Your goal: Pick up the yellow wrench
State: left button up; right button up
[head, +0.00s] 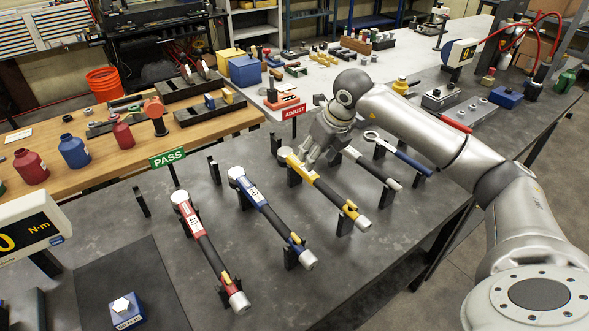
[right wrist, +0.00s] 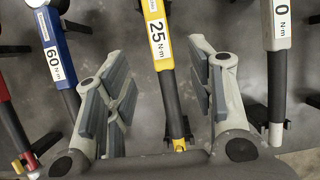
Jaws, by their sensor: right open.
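The yellow wrench (head: 318,183) lies on black stands on the dark bench, its ring of the row between a blue wrench and a grey one. In the right wrist view the yellow wrench (right wrist: 154,14) carries a "25 N·m" label and has a black handle. My right gripper (head: 318,156) is over its upper part, near the head end. In the right wrist view the open right gripper (right wrist: 156,75) has one finger on each side of the yellow wrench, with visible gaps. The fingers partly hide the wrench in the head view. My left gripper is not in view.
The blue wrench (head: 262,205) and red wrench (head: 202,235) lie to the left. The grey wrench (head: 375,168) and a blue ring-ended wrench (head: 402,156) lie to the right. PASS (head: 167,158) and ADJUST (head: 294,111) signs stand behind. Bare bench lies between the wrenches.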

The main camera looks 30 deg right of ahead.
aim_at(314, 175)
jog(key=x, duration=0.2)
jog(key=p+x, duration=0.1)
jog(key=x, duration=0.1)
jog(key=shift+s+d+f, duration=0.15)
jog(key=shift+s+d, duration=0.05)
jog(key=shift+s, duration=0.1)
jog(key=shift+w+f, duration=0.1)
jog(key=shift+f, duration=0.1)
jog(key=p+x, duration=0.1)
jog(key=x, duration=0.1)
jog(key=p+x, duration=0.1)
jog(key=x, duration=0.1)
jog(key=shift+w+a+f+p, duration=0.1)
jog(key=shift+w+a+p, duration=0.1)
jog(key=shift+w+p, duration=0.15)
jog(key=shift+w+f, duration=0.15)
jog(key=shift+f, duration=0.25)
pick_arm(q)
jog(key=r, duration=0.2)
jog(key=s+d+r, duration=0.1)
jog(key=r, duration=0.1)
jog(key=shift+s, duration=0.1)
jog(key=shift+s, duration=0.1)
